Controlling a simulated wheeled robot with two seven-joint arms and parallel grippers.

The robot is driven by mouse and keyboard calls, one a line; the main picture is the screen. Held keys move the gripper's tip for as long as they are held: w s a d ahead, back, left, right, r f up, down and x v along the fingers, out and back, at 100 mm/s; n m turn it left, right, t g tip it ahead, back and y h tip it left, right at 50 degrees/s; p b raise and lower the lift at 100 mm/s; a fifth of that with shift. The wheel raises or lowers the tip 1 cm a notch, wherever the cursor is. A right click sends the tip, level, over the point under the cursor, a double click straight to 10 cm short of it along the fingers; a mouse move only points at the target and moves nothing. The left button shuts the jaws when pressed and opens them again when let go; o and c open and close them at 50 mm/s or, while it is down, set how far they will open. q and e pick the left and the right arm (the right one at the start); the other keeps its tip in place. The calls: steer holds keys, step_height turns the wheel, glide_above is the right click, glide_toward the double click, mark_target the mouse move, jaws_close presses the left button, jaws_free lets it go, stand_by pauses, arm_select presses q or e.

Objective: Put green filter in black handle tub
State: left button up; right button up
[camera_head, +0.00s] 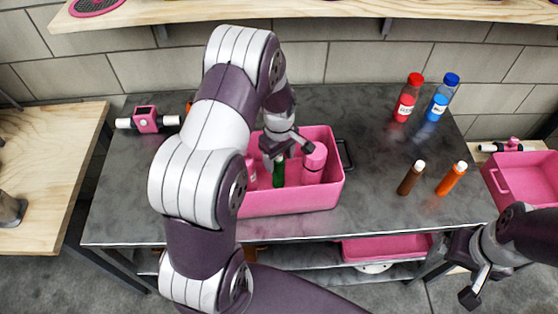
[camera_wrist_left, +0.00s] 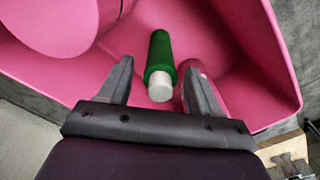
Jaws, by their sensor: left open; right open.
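The green filter (camera_head: 279,172), a green cylinder with a white end, is inside the pink tub (camera_head: 290,200) on the grey table. The tub has a black handle (camera_head: 346,154) at its right end. My left gripper (camera_head: 291,148) reaches down into the tub. In the left wrist view my left gripper (camera_wrist_left: 158,82) is open, and the green filter (camera_wrist_left: 160,58) shows between and just beyond its fingers, apart from both. I cannot tell whether the filter rests on the tub floor (camera_wrist_left: 135,45). My right gripper (camera_head: 474,290) is open and empty at the lower right, beyond the table's front edge.
Pink cylinders (camera_head: 314,163) share the tub. Red (camera_head: 408,97) and blue (camera_head: 442,97) bottles stand at the back right; brown (camera_head: 410,178) and orange (camera_head: 451,179) ones stand nearer. Another pink tub (camera_head: 525,180) is far right; a pink tray (camera_head: 385,248) sits below the tabletop.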

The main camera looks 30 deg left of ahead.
arm_select(q)
step_height(320, 180, up, 10)
steer(key=shift+s+f+b, duration=0.1)
steer(key=shift+f+b, duration=0.1)
steer(key=shift+b, duration=0.45)
steer(key=s+d+m, duration=0.4)
steer(key=s+m, duration=0.2)
steer(key=m, duration=0.1)
steer(key=s+d+r+m+t, duration=0.1)
steer(key=s+d+m, duration=0.3)
steer(key=s+m, duration=0.3)
steer(key=shift+s+d+r, duration=0.2)
steer(key=shift+s+r, duration=0.05)
steer(key=shift+s, duration=0.1)
